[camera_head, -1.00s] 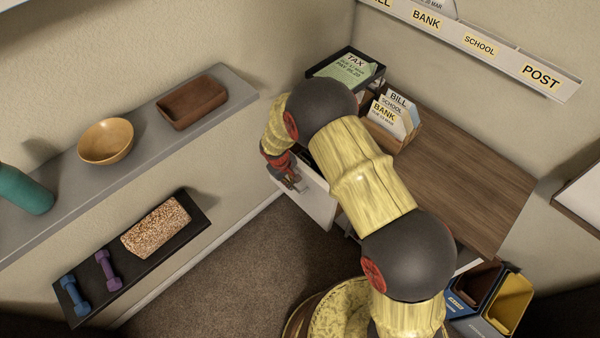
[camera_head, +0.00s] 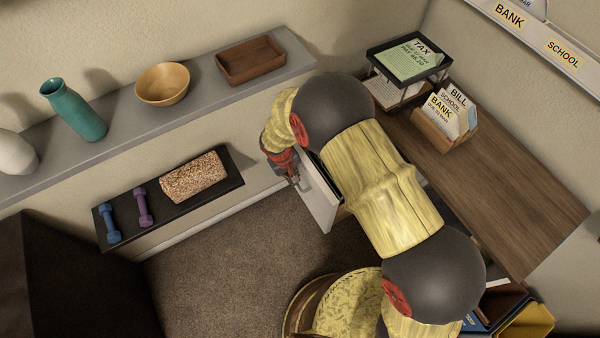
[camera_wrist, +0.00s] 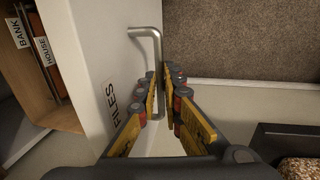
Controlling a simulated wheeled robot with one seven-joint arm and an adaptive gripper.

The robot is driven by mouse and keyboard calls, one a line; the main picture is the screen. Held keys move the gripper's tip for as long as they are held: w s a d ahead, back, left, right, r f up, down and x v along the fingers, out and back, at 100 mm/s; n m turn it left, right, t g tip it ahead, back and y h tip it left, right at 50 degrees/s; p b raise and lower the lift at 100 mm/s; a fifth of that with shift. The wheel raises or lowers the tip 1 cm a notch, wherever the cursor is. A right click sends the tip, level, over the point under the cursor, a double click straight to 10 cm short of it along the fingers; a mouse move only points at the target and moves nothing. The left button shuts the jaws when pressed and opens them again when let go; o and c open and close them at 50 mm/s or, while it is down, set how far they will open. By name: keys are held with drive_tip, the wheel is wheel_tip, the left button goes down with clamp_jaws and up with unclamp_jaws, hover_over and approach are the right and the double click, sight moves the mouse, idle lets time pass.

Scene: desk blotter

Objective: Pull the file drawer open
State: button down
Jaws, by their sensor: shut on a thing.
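The file drawer's white front (camera_head: 319,203) stands out from the wooden desk, partly open, left of my arm in the head view. In the wrist view the drawer front (camera_wrist: 88,45) carries the label FILES. Its metal bar handle (camera_wrist: 145,32) runs between my gripper's fingers. My gripper (camera_wrist: 160,85) is shut on this handle. In the head view my gripper (camera_head: 291,178) is at the outer face of the front. Hanging files (camera_wrist: 36,45) marked BANK and HOUSE show inside the drawer. My arm hides much of the drawer body in the head view.
The wooden desk (camera_head: 500,190) bears a paper tray (camera_head: 375,48) and a letter holder (camera_head: 430,131). A low dark shelf (camera_head: 225,160) with dumbbells and a textured roll is left of the drawer. Bins (camera_head: 525,322) stand at lower right. Carpet (camera_head: 215,270) in front is clear.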

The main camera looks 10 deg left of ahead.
drive_tip(key=shift+s+a, duration=0.2)
drive_tip(key=shift+a, duration=0.05)
drive_tip(key=c, duration=1.9)
unclamp_jaws()
drive_tip(key=r, duration=0.4)
drive_tip(key=s+a+r, duration=0.1)
drive_tip(key=r, duration=0.2)
drive_tip(key=a+r, duration=0.1)
drive_tip(key=r, duration=0.3)
drive_tip(key=shift+s+r, duration=0.2)
drive_tip(key=shift+r, duration=0.15)
